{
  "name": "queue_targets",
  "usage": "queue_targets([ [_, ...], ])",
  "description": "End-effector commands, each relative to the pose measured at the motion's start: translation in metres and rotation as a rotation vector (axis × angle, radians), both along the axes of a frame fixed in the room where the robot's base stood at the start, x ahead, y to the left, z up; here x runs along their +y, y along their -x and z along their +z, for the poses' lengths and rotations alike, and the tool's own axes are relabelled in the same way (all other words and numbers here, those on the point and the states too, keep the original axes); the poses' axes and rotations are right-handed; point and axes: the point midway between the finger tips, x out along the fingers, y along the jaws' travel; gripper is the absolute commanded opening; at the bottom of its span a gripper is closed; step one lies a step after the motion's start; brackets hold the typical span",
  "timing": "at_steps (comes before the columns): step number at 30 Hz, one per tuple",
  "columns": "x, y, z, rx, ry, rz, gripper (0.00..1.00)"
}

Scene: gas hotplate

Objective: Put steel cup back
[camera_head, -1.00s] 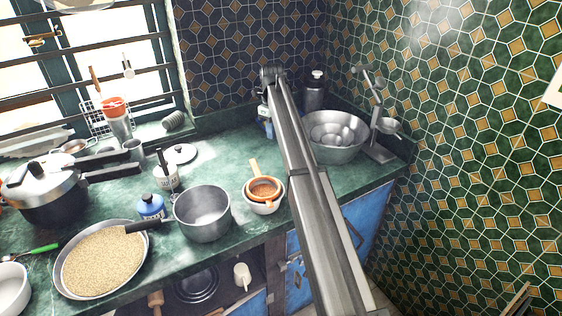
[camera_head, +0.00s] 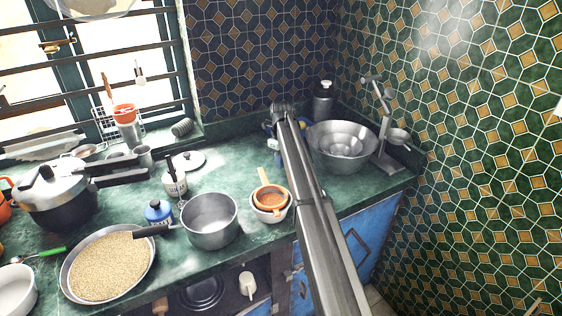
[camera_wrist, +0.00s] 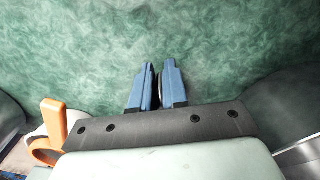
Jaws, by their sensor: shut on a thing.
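My gripper (camera_wrist: 157,85) has its two blue fingers close together, with a thin dark thing between them. I cannot tell whether that thing is part of a steel cup. In the wrist view the fingers are over bare green counter. In the head view my gripper (camera_head: 275,143) is at the back of the counter, just left of the large steel bowl, and my arm hides part of it. A small steel cup (camera_head: 143,156) stands by the window at the back left, beside other small metal ware.
The large steel bowl (camera_head: 352,133) and a metal stand (camera_head: 388,160) are at the right. The back middle counter (camera_head: 228,155) is clear.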

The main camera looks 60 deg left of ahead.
Motion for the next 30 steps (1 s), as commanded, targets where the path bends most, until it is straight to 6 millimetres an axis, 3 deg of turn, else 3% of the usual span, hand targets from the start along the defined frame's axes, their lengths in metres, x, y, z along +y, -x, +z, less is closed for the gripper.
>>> queue_targets([
  [5, 0.000, 0.000, -0.002, 0.000, 0.000, 0.000, 0.00],
  [6, 0.000, 0.000, -0.003, 0.000, 0.000, 0.000, 0.15],
  [14, 0.000, 0.000, -0.003, 0.000, 0.000, 0.000, 0.39],
  [23, 0.000, 0.000, 0.000, 0.000, 0.000, 0.000, 0.39],
  [30, 0.001, 0.000, 0.029, -0.001, -0.001, 0.000, 0.39],
])
